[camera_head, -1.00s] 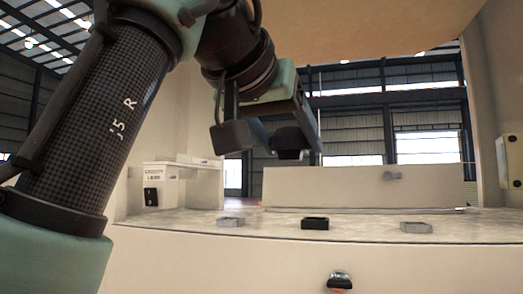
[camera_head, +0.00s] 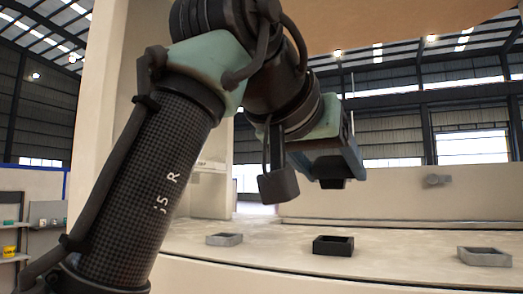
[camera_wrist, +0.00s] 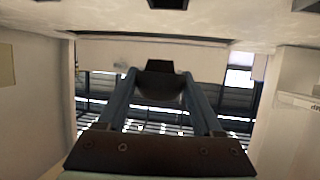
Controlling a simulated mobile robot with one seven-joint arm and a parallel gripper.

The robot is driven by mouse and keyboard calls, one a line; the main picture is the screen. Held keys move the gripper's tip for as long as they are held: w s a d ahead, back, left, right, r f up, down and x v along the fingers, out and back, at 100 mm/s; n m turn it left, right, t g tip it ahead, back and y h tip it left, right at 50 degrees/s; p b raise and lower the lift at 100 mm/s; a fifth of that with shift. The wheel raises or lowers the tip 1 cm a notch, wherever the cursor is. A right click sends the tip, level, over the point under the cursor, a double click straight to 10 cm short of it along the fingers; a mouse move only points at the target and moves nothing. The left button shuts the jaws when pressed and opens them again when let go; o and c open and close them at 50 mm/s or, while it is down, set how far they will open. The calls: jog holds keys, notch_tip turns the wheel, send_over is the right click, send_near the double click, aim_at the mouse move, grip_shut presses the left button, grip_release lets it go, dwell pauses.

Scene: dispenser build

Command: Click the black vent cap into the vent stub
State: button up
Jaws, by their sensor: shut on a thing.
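My gripper (camera_wrist: 160,88) is shut on a black piece, which looks like the vent cap (camera_wrist: 160,80), between its two blue fingers in the wrist view. In the head view the cap (camera_head: 333,183) hangs below the fingers, above and behind the black tray. A short round grey stub, probably the vent stub (camera_head: 436,181), sticks out of the pale upright panel at the back right. The cap is apart from it, to its left in the head view. A small grey spot in the wrist view may be the stub, but I cannot tell.
A black open tray (camera_head: 333,246) sits on the pale counter between a left grey tray (camera_head: 225,240) and a right grey tray (camera_head: 485,257). The pale back panel (camera_head: 380,195) stands behind them. A tall pale wall rises at the left. The counter between the trays is clear.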

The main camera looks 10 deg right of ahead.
notch_tip(320, 180, down, 4)
jog(key=shift+r, duration=0.2)
jog(key=shift+w+d+f+b, duration=0.1)
jog(key=shift+f+b, duration=0.9)
jog(key=shift+f, duration=0.65)
jog(key=shift+s+a, duration=0.2)
jog(key=shift+f, duration=0.35)
dwell(1.0)
jog(key=shift+r, duration=0.1)
jog(key=o, duration=1.6)
